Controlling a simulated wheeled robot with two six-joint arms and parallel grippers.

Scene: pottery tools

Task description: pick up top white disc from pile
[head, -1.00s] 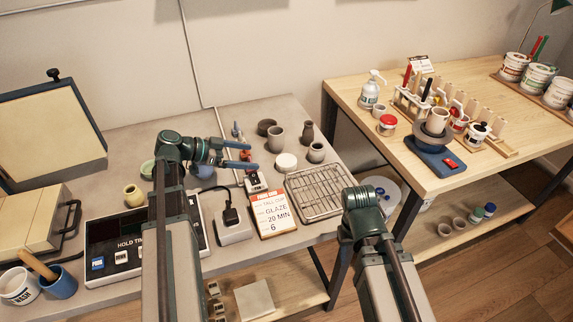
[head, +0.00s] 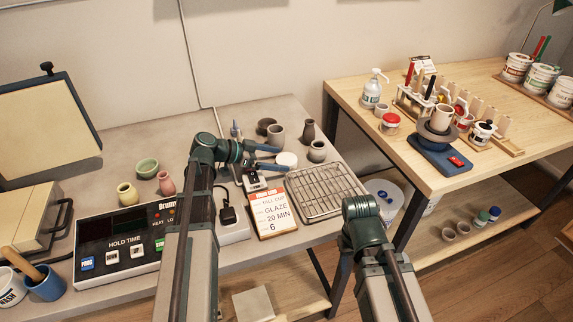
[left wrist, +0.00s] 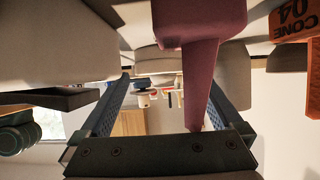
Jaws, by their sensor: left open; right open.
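The white discs (head: 287,158) form a small round pile on the grey table, left of the wire rack. My left gripper (head: 276,157) is open, its two blue fingers pointing right with their tips close to the pile. I cannot tell whether they touch it. In the left wrist view the open fingers show with a purple tapered piece (left wrist: 203,60) in front of them. A pale rounded shape lies beyond, and I cannot tell if it is the pile. My right arm shows at lower centre, but its gripper is hidden.
Grey cups (head: 276,138) and a dark vase (head: 308,132) stand behind the pile. An orange cone box (left wrist: 293,25) shows in the left wrist view.

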